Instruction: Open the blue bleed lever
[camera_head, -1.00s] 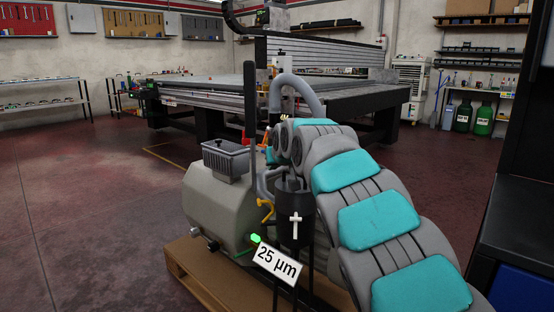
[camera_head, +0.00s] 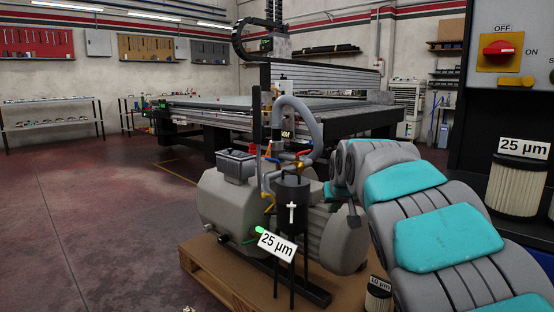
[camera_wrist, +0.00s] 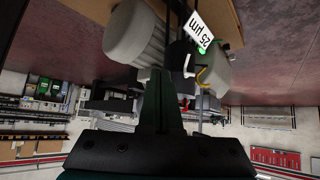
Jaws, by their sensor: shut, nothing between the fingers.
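The grey vacuum pump (camera_head: 225,205) stands on a wooden pallet, with a black filter canister (camera_head: 292,205) bearing a white cross in front of it. In the head view my arm is right of the canister and hides part of the pump's right side.
A "25 µm" label (camera_head: 277,246) hangs before the canister. The pallet (camera_head: 215,283) edge sticks out front left. A dark cabinet with a red switch (camera_head: 498,50) and a filter cartridge (camera_head: 516,185) stand right. A large grid table (camera_head: 205,102) is behind. Floor at left is clear.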

